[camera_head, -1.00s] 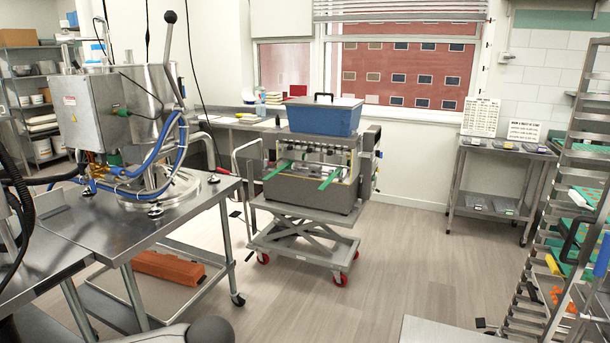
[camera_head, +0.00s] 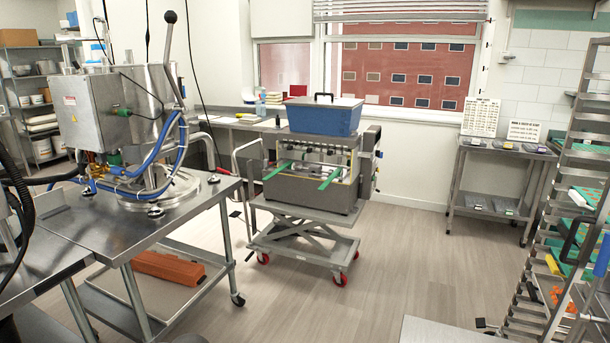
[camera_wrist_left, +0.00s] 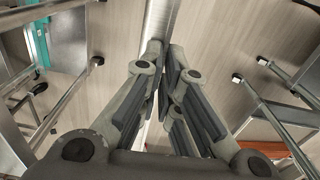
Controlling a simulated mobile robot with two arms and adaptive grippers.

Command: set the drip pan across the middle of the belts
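The grey depositor (camera_head: 312,190) stands on a wheeled lift cart, with two green belts (camera_head: 332,178) angling out of its front. I cannot make out a drip pan for sure in the head view. My left gripper (camera_wrist_left: 166,62) shows only in the left wrist view, pointing down over the floor, its fingertips close together. A long, narrow metal strip (camera_wrist_left: 162,20) runs past the fingertips and between the fingers. I cannot tell whether it is the pan or whether it is gripped. My right gripper is in neither view.
A blue hopper (camera_head: 325,118) sits on top of the depositor. The lift cart (camera_head: 303,240) stands on open floor. A steel table (camera_head: 110,225) with a kettle machine is at the left. A tray rack (camera_head: 570,180) stands at the right. Floor in the centre is clear.

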